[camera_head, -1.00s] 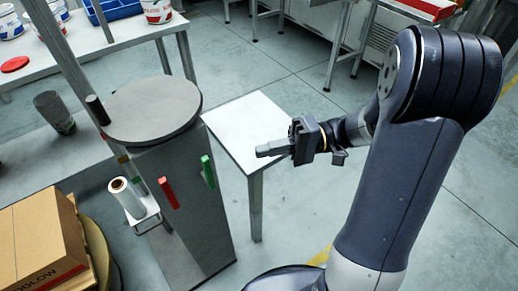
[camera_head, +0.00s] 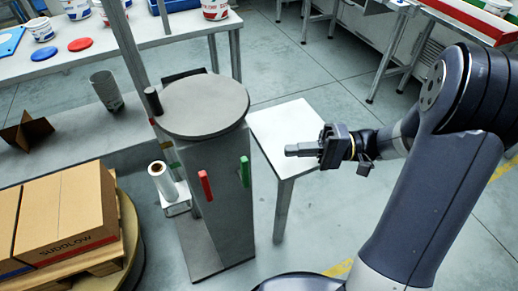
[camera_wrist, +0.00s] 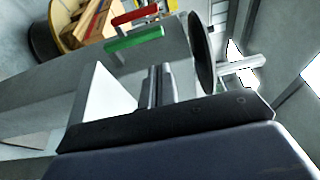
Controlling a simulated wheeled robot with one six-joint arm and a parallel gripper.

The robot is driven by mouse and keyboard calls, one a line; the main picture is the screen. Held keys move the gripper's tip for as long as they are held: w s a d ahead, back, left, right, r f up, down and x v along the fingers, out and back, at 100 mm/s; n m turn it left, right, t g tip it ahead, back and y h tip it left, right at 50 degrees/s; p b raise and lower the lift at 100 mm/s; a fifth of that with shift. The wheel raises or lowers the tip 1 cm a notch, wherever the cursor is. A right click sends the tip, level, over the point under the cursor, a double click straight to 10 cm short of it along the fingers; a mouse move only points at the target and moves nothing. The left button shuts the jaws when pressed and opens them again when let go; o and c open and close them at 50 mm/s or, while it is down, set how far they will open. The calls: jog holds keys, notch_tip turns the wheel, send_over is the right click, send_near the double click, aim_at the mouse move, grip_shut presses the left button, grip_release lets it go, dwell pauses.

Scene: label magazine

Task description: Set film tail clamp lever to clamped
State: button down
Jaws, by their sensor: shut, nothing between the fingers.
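A grey column with a round top (camera_head: 204,104) carries a red lever (camera_head: 205,186) and a green lever (camera_head: 244,172) on its front face. Both levers stand nearly upright and slightly tilted. I cannot tell which one is the film tail clamp lever, as no label is readable. In the wrist view the red lever (camera_wrist: 135,17) and green lever (camera_wrist: 133,38) lie near the top, beyond the fingers. My gripper (camera_head: 290,150) is shut and empty, to the right of the green lever and apart from it; its fingers also show in the wrist view (camera_wrist: 158,84).
A white table (camera_head: 285,125) stands right of the column, behind my gripper. A film roll (camera_head: 162,180) sits on a small bracket at the column's left. A cardboard box (camera_head: 66,215) on a pallet stands at left. Floor is clear in front of the column.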

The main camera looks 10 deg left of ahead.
aim_at(248, 163)
jog(key=x, duration=1)
jog(key=shift+d+f, duration=0.1)
jog(key=shift+s+d+f+b, duration=0.15)
jog(key=shift+s+d+b, duration=0.1)
jog(key=shift+s+b, duration=0.3)
jog(key=shift+s+d+f+b, duration=0.1)
jog(key=shift+s+d+b, duration=0.25)
jog(key=shift+b, duration=0.25)
jog(key=shift+r, duration=0.1)
jog(key=v, duration=1)
jog(key=shift+d, duration=0.35)
